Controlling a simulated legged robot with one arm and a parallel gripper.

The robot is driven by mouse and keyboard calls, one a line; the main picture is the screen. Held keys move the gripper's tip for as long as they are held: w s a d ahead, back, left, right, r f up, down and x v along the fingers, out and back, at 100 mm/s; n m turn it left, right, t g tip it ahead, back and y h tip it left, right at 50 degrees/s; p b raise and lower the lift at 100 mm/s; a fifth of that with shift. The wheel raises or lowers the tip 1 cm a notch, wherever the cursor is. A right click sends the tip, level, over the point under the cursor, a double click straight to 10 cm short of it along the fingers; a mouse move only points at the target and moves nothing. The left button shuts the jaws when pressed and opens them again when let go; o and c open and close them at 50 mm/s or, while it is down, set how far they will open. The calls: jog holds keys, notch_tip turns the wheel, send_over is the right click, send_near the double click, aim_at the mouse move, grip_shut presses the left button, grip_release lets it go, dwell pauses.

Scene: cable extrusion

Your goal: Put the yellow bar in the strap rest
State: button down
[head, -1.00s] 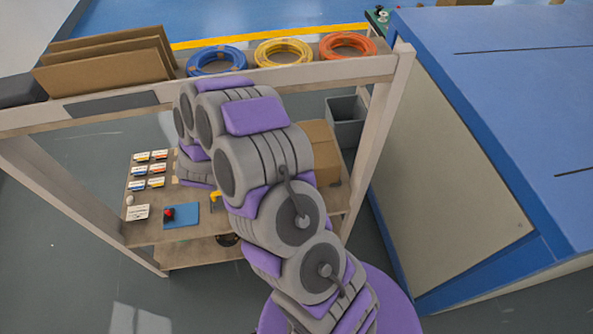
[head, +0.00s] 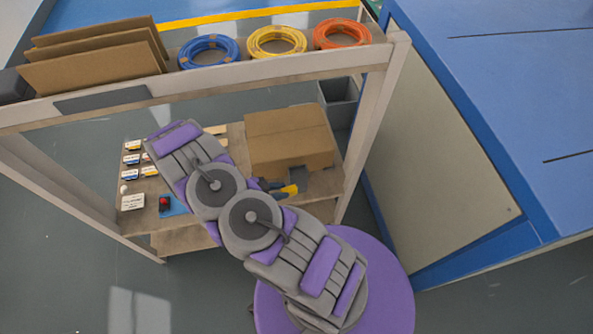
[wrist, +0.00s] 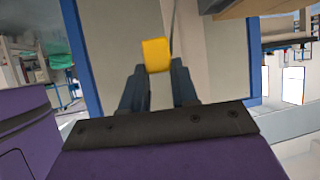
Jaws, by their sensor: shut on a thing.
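The yellow bar (head: 290,190) shows in the head view in front of the cardboard box, partly hidden by my arm. In the wrist view the yellow bar (wrist: 155,55) stands up between the tips of my gripper (wrist: 157,82). My gripper is shut on it. In the head view my gripper (head: 278,188) is dark and small, just past my arm's near links.
The cardboard box (head: 290,137) stands on the workbench. Labelled cards (head: 132,160), a red item (head: 164,203) and a blue mat (head: 178,206) lie at left. An upper shelf (head: 300,68) bears coiled cables. A big blue-edged machine (head: 450,150) stands at right.

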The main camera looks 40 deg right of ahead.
jog(key=s+f+m+g, duration=0.1)
jog(key=s, duration=0.2)
jog(key=b, duration=0.2)
send_over(291, 173)
jog(key=shift+s+a+f+m+g+y, duration=0.15)
jog(key=shift+a+f+m+y, duration=0.1)
jog(key=shift+f, duration=0.2)
jog(key=shift+s+a+f+m+g+y, duration=0.1)
jog(key=shift+a+f+m+g+y, duration=0.1)
jog(key=shift+f, duration=0.2)
jog(key=shift+w+d, duration=0.35)
jog(key=shift+d, duration=0.2)
notch_tip(291, 173, down, 4)
jog(key=shift+a+r+b, duration=0.1)
jog(key=shift+r+b, duration=0.1)
jog(key=shift+b, duration=0.5)
jog(key=shift+a, duration=0.15)
